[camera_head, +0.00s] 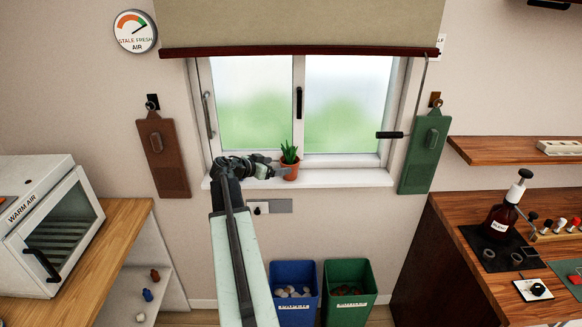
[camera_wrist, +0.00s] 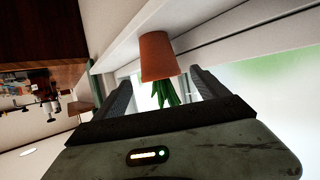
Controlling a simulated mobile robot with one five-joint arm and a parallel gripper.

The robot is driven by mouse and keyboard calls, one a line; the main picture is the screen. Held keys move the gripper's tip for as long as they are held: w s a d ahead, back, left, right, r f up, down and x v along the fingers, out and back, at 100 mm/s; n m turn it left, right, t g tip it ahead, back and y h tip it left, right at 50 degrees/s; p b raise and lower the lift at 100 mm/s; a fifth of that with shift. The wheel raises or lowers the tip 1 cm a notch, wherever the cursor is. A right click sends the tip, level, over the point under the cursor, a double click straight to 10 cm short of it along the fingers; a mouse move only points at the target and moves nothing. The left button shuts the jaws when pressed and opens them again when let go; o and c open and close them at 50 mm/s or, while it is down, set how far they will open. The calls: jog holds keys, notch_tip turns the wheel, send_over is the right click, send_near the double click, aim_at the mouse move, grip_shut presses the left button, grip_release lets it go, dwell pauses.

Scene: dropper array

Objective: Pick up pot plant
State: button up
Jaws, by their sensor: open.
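The pot plant (camera_head: 290,163) is a terracotta pot with green spiky leaves. It stands upright on the white window sill (camera_head: 345,178), in front of the window. My gripper (camera_head: 272,168) is just left of it, at about pot height, with its jaws pointing towards it. In the wrist view the pot plant (camera_wrist: 159,58) appears upside down. The two dark fingers of my gripper (camera_wrist: 160,75) are apart, with the leaves showing in the gap and the pot near the fingertips. No contact is clear. The gripper's body hides the lower part of the wrist view.
The window frame (camera_head: 300,130) is close behind the pot, and a blind (camera_head: 300,22) hangs above. A brown board (camera_head: 163,155) and a green board (camera_head: 423,157) flank the window. A blue bin (camera_head: 293,305) and a green bin (camera_head: 349,302) stand below. The sill right of the pot is clear.

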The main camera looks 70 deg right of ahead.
aim_at(286, 163)
jog(key=shift+s+d+r, duration=0.1)
jog(key=shift+s+d, duration=0.1)
jog(key=shift+s, duration=0.05)
jog(key=shift+b+x, duration=0.55)
jog(key=shift+x, duration=0.7)
jog(key=b+x, duration=0.1)
jog(key=x, duration=0.4)
jog(key=shift+d+b, duration=0.15)
jog(key=shift+b, duration=0.15)
jog(key=shift+r, duration=0.1)
jog(key=shift+w, duration=0.1)
jog(key=c, duration=1.5)
